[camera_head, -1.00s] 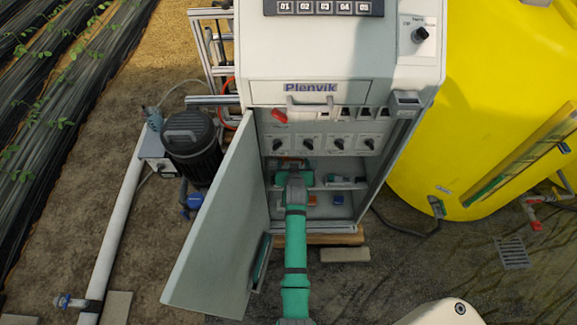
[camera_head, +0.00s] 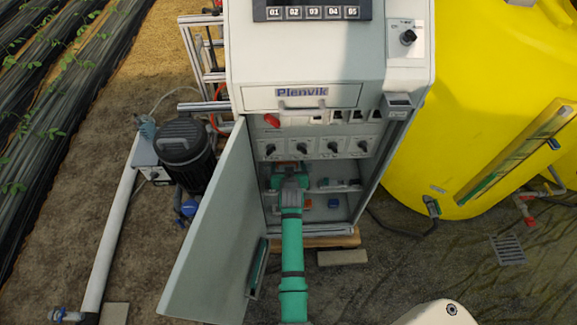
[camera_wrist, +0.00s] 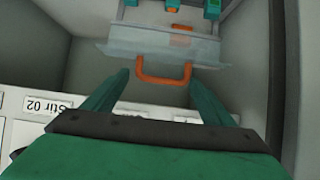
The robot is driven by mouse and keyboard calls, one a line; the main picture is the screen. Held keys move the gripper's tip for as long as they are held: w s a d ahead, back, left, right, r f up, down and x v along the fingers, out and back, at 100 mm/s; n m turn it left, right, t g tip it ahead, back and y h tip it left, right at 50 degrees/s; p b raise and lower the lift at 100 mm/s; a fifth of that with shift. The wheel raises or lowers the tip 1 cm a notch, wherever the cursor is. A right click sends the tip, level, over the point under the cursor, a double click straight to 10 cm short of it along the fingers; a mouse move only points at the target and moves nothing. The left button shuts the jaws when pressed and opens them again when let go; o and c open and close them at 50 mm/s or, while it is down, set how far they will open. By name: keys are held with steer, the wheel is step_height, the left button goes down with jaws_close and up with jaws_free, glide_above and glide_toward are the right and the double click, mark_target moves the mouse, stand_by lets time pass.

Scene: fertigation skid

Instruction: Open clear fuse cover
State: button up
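The clear fuse cover (camera_wrist: 120,52) shows in the wrist view as a see-through panel with an orange U-shaped handle (camera_wrist: 165,82) along its near edge. It appears shut over some teal and orange parts. My gripper (camera_wrist: 161,80) is open, with one teal finger on each side of the handle. Whether the fingers touch the handle I cannot tell. In the head view my gripper (camera_head: 288,172) is inside the open cabinet (camera_head: 352,228), below the row of knobs. My arm and gripper hide most of the cover there.
The cabinet door (camera_head: 215,225) stands open at the left of my arm. A row of black knobs (camera_head: 302,147) sits just above the gripper. Blue (camera_head: 334,203) and orange (camera_head: 307,204) parts lie lower in the cabinet. A yellow tank (camera_head: 480,110) stands at the right.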

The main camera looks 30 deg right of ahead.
steer(key=v, duration=1.1)
